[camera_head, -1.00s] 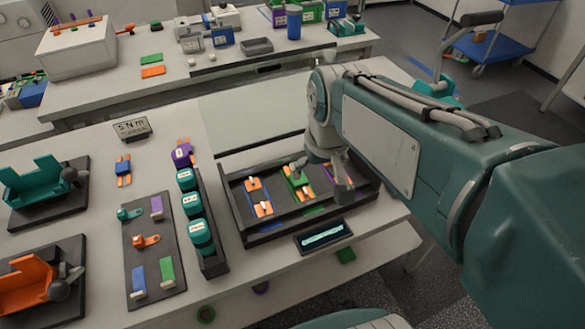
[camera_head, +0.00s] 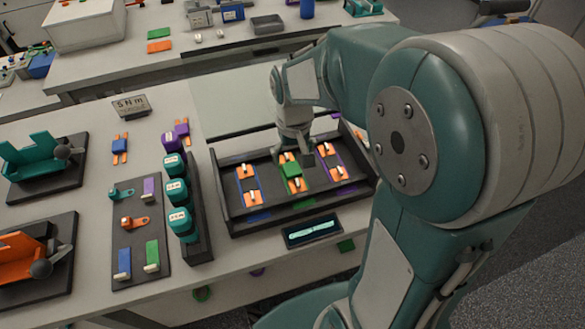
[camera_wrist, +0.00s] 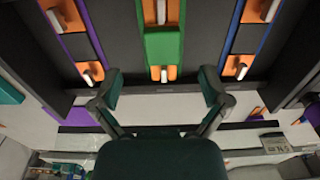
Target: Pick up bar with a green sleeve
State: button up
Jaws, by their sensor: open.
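The bar with a green sleeve (camera_head: 293,171) lies in the middle of a dark tray (camera_head: 228,203), with orange ends and pale upright pegs. In the wrist view the green sleeve (camera_wrist: 163,46) is at top centre, its near orange end and peg pointing toward my gripper. My gripper (camera_wrist: 160,86) is open and empty, its two fingers spread to either side of the bar's line and apart from it. In the head view my gripper (camera_head: 297,157) points down over the tray's rear part, close to the green-sleeved bar. The exact height gap cannot be told.
Teal-capped containers (camera_head: 177,191) stand left of the tray. A small display (camera_head: 312,232) sits in front.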

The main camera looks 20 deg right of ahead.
aim_at(292, 168)
notch_tip(292, 168, down, 4)
jog(key=shift+w, duration=0.15)
jog(key=shift+a+f, duration=0.25)
jog(key=shift+a, duration=0.05)
jog(key=shift+d, duration=0.15)
jog(key=c, duration=1.3)
jog(key=shift+r, duration=0.1)
